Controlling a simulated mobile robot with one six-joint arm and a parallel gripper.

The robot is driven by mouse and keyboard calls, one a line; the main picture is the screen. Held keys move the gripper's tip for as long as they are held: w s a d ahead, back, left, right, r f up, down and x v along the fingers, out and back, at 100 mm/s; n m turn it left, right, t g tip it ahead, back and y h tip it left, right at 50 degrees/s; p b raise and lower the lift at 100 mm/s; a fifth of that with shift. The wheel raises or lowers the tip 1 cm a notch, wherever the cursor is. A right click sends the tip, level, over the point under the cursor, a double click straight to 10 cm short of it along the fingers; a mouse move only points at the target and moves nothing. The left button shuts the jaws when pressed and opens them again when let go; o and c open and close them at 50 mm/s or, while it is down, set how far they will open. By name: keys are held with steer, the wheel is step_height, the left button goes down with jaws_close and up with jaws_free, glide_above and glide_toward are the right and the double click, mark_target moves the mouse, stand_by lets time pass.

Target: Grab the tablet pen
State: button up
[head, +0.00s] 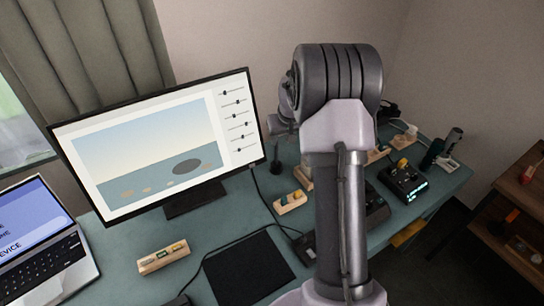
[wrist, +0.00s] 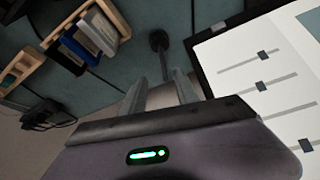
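I cannot pick out the tablet pen for certain in either view. A slim dark upright piece with a round black foot (wrist: 158,40) stands on the teal table. In the wrist view it lies just beyond my gripper (wrist: 160,88), and its stem runs toward the gap between the fingers. The same black foot shows in the head view (head: 276,168), below my gripper (head: 280,130). I cannot tell whether this piece is the pen or a stand. My fingers look apart, with nothing seen clamped between them. My arm hides part of the table in the head view.
The monitor (head: 150,150) stands close to the left of my gripper. A black tablet or pad (head: 247,268) lies at the front. A wooden holder with cartridges (wrist: 88,38) is nearby. A laptop (head: 40,245) and a dark lit device (head: 404,180) also stand on the table.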

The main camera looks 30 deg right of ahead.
mark_target(277, 146)
steer(key=b+x, duration=0.1)
steer(key=x, duration=0.1)
steer(key=b+x, duration=0.1)
steer(key=x, duration=0.2)
steer(key=b+x, duration=0.1)
steer(key=x, duration=0.2)
steer(key=shift+w+a, duration=0.2)
steer(key=shift+a, duration=0.05)
steer(key=shift+w, duration=0.1)
steer(key=shift+r, duration=0.1)
jaws_close()
